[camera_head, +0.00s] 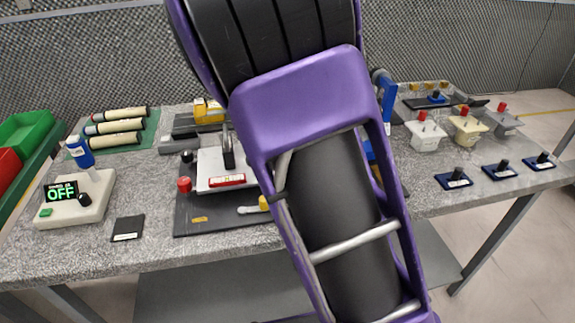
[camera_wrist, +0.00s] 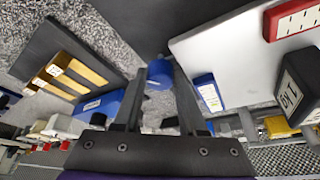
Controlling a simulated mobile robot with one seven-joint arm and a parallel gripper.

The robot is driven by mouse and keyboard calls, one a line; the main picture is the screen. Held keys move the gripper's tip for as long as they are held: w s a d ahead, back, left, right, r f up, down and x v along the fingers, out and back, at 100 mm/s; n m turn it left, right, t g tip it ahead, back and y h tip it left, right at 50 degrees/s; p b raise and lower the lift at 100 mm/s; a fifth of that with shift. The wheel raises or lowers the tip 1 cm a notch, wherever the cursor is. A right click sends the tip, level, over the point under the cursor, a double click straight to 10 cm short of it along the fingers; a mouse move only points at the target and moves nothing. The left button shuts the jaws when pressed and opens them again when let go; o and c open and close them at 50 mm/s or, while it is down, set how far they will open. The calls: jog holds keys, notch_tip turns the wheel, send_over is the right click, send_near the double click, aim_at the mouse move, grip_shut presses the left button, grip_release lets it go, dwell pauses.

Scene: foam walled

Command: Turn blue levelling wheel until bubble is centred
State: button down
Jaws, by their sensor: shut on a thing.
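In the wrist view my gripper (camera_wrist: 158,85) is shut on the blue levelling wheel (camera_wrist: 159,72), which sits between its fingertips beside the white plate (camera_wrist: 225,48). The red-framed level vial (camera_wrist: 292,18) lies on the plate at the upper right; its bubble is too small to make out. A black weight (camera_wrist: 300,88) stands on the same plate. In the head view the white plate (camera_head: 208,168), the red-framed vial (camera_head: 227,180) and the black weight (camera_head: 228,158) show left of my arm. My gripper and the blue wheel are hidden behind my arm there.
A dark base (camera_head: 190,218) with a red knob (camera_head: 184,184) lies under the plate. A beige box with an OFF display (camera_head: 62,191) stands left on the grey table. Several coloured-knob boxes stand right. In the wrist view a dark block with yellow bars (camera_wrist: 85,72) lies left.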

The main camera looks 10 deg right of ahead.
jog(key=shift+c, duration=2.3)
grip_release()
jog(key=shift+a, duration=0.15)
